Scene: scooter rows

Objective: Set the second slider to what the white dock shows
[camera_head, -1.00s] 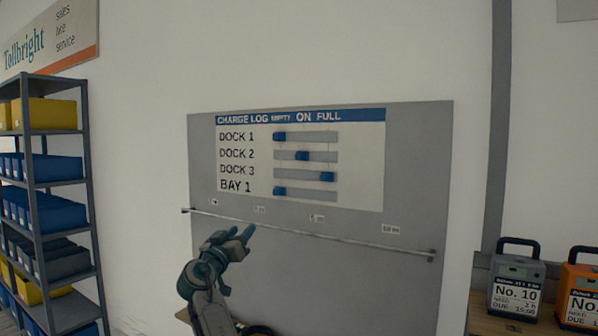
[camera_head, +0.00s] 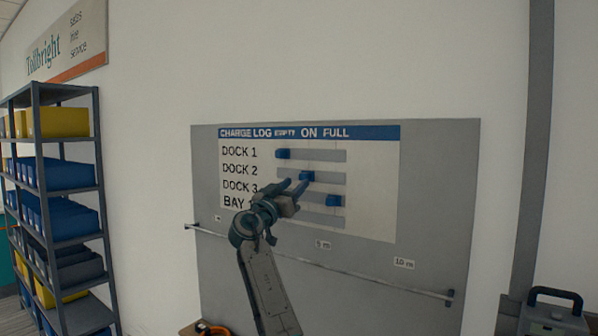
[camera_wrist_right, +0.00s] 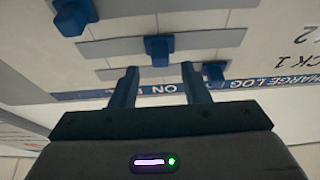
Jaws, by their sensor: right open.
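The charge log board (camera_head: 390,220) has rows labelled DOCK 1, DOCK 2, DOCK 3 and BAY 1, with EMPTY, ON and FULL across the top. The second slider, the blue DOCK 2 knob (camera_head: 306,176), sits near the middle of its track. It also shows in the right wrist view (camera_wrist_right: 159,51), upside down. My right gripper (camera_head: 300,184) is close in front of it. In the wrist view its open fingers (camera_wrist_right: 160,78) are spaced to either side of the knob, with the knob just beyond the tips. I see no white dock. My left gripper is out of view.
The DOCK 1 knob (camera_head: 283,154) is at the EMPTY end and the DOCK 3 knob (camera_head: 334,201) is near FULL. My arm hides the BAY 1 knob. A thin rail (camera_head: 390,283) crosses the lower board. Shelves (camera_head: 70,200) stand left.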

